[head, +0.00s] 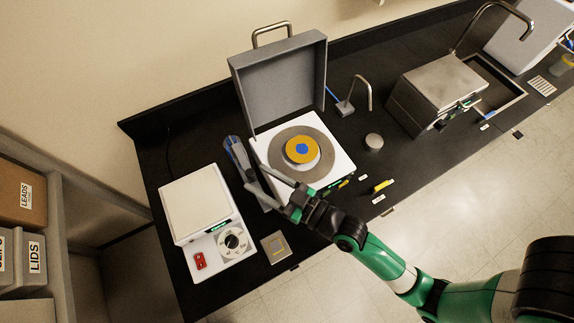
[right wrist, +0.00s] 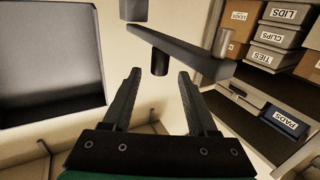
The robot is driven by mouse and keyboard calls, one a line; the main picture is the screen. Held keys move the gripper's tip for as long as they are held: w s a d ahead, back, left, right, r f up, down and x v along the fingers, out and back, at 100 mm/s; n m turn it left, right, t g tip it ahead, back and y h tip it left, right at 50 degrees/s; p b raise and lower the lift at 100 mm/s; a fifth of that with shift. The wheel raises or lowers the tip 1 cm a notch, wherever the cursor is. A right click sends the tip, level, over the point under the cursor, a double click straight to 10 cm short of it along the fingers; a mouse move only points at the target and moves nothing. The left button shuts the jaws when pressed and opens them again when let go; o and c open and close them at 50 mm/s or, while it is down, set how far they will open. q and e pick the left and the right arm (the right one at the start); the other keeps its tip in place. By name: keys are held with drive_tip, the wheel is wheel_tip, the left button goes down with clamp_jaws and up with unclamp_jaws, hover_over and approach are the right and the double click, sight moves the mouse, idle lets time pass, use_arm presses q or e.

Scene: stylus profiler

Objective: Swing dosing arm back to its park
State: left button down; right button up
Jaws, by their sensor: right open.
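The dosing arm (right wrist: 195,55) is a dark grey bar in the upper part of the right wrist view. A black cylinder hangs under it and a light upright peg stands near its right end. In the head view I cannot clearly separate it from my fingers beside the polisher-like white machine (head: 334,169). My right gripper (head: 257,177) reaches in over the machine's left front edge. In the right wrist view its jaws (right wrist: 158,76) are open, with the black cylinder showing between and beyond their tips. Contact cannot be told. My left gripper is not in view.
The machine's grey lid (head: 285,80) stands open behind its disc (head: 302,150). A white instrument (head: 195,207) with a red item (head: 200,261) stands at left. A bent tap-like tube (head: 369,90) and a steel box (head: 440,85) are at right. A small square plate (head: 275,248) lies at the bench front.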

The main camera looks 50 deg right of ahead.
drive_tip(key=s+b, duration=0.2)
drive_tip(key=s, duration=0.5)
drive_tip(key=shift+s+d, duration=0.4)
drive_tip(key=shift+d, duration=0.05)
